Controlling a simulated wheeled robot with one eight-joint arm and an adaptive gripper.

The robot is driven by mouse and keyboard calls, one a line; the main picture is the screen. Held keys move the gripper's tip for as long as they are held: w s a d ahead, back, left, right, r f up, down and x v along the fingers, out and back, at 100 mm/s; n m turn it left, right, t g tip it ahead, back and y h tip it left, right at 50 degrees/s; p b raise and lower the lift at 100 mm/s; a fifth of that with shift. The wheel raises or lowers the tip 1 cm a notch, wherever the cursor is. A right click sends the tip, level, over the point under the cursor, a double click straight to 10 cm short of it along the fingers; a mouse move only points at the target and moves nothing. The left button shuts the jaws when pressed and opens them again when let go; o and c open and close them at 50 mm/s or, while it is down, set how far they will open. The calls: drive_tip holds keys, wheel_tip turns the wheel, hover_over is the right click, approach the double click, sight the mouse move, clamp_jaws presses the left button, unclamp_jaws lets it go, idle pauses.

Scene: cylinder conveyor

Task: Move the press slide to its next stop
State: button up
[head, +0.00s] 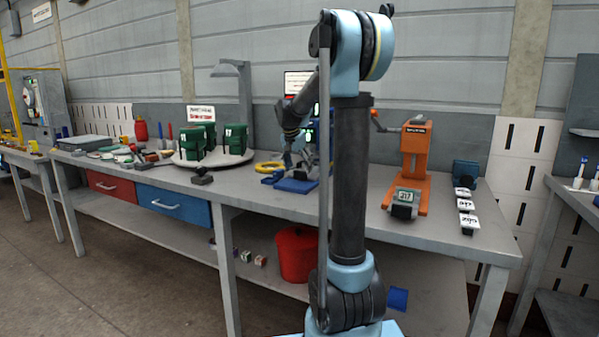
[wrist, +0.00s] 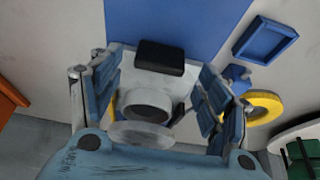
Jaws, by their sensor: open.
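The orange press (head: 413,160) stands on the right of the bench in the head view, with a lever at its upper left and a block marked 217 (head: 406,199) at its foot. I cannot tell which part is the slide. My gripper (head: 298,158) is above the blue board (head: 292,186) left of the press, partly hidden by my arm. In the wrist view my gripper (wrist: 160,105) is open, its blue-grey fingers wide apart. Between them show a pale part with a round grey cylinder (wrist: 150,108) and a black pad (wrist: 160,58). I cannot tell whether the fingers touch it.
A yellow ring (wrist: 262,107) and a blue tray (wrist: 264,42) lie right of the fingers in the wrist view. Green containers (head: 236,139) stand on a round tray (head: 183,162) further left. White labelled blocks (head: 467,207) line the right end.

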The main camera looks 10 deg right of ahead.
drive_tip(key=shift+x, duration=0.85)
